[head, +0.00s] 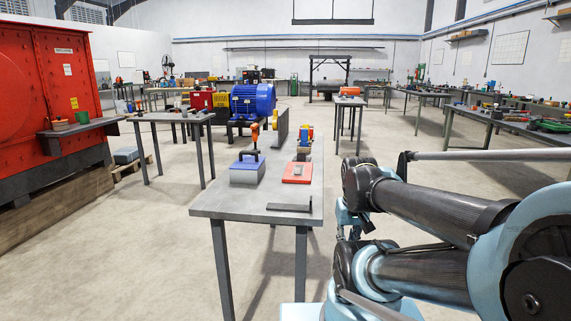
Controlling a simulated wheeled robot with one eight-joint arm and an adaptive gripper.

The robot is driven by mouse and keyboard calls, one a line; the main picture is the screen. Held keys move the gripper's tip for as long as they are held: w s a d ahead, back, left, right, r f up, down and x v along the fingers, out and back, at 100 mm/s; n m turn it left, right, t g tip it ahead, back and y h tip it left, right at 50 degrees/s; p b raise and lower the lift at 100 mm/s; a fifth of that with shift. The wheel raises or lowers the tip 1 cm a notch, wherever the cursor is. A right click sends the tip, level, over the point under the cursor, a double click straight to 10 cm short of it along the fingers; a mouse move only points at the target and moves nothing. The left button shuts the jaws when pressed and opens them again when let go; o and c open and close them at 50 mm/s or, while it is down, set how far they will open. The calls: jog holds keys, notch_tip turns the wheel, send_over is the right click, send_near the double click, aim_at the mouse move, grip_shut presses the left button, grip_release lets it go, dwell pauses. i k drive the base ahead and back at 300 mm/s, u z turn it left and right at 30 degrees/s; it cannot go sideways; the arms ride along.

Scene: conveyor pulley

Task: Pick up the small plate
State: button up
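A small dark flat plate (289,207) lies near the front edge of the grey table (235,208). An orange-red flat plate (297,173) lies behind it, with a small grey piece (299,170) on top. I cannot tell for certain which of these is the small plate. My folded arm fills the right side of the head view, to the right of the table. My gripper cannot be made out; the arm's own links hide that area.
A blue-topped box with a dark handle (247,170) stands at the table's left. An orange tool (255,132) and a red, yellow and blue item (305,138) are farther back. A large red machine (50,90) stands far left. Open floor lies around the table.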

aim_at(301, 157)
jog(key=u, duration=1.5)
jog(key=k, duration=1.05)
jog(key=z, duration=1.05)
jog(key=i, duration=1.35)
jog(key=u, duration=0.05)
